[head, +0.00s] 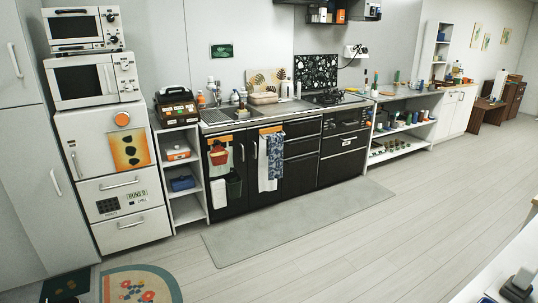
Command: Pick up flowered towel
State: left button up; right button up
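A blue and white patterned towel (276,156), which looks like the flowered towel, hangs on the front of the dark lower cabinet (297,165). It hangs from an orange bar (270,130), beside and touching or nearly touching a white towel (263,168) on its left. The pattern is too small to make out clearly. Neither of my grippers shows in the head view.
A grey mat (300,222) lies before the cabinets. A white shelf unit (188,207) and white cabinet with ovens (110,165) stand left. A white surface (500,272) juts in at lower right. The wooden floor (420,215) between is clear.

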aim_at(275, 143)
jog(key=i, duration=4.3)
